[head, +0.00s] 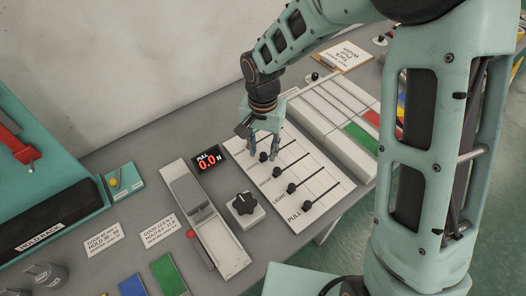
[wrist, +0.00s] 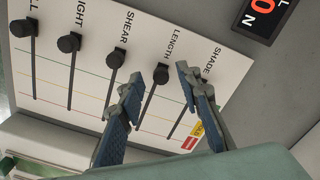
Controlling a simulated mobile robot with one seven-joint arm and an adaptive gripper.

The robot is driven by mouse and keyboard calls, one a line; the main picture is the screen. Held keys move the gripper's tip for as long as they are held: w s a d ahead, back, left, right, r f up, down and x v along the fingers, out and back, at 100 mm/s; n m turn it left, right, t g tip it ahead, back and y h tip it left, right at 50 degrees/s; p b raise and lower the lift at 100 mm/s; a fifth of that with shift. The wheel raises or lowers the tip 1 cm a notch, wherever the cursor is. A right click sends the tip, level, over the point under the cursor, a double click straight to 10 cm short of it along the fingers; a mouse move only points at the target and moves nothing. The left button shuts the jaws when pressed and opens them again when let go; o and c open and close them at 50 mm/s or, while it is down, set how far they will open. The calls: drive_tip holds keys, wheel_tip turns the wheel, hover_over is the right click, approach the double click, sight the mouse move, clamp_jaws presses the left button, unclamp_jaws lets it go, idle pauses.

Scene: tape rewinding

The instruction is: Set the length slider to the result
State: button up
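The white slider panel (head: 330,187) has a row of slots with black knobs. The wrist view shows the labels SHADE, LENGTH, SHEAR and two partly cut off. In the head view my gripper (head: 261,146) hides the shade knob. Contact cannot be told.
A display (head: 207,160) reads PULL 0.0 N. A rotary knob (head: 243,205) and a long grey fixture (head: 220,235) stand left of the panel. A rail unit with green and red blocks (head: 362,139) stands behind it. The table's front edge is close to the panel.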

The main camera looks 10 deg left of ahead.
drive_tip(key=shift+f, duration=1)
clamp_jaws()
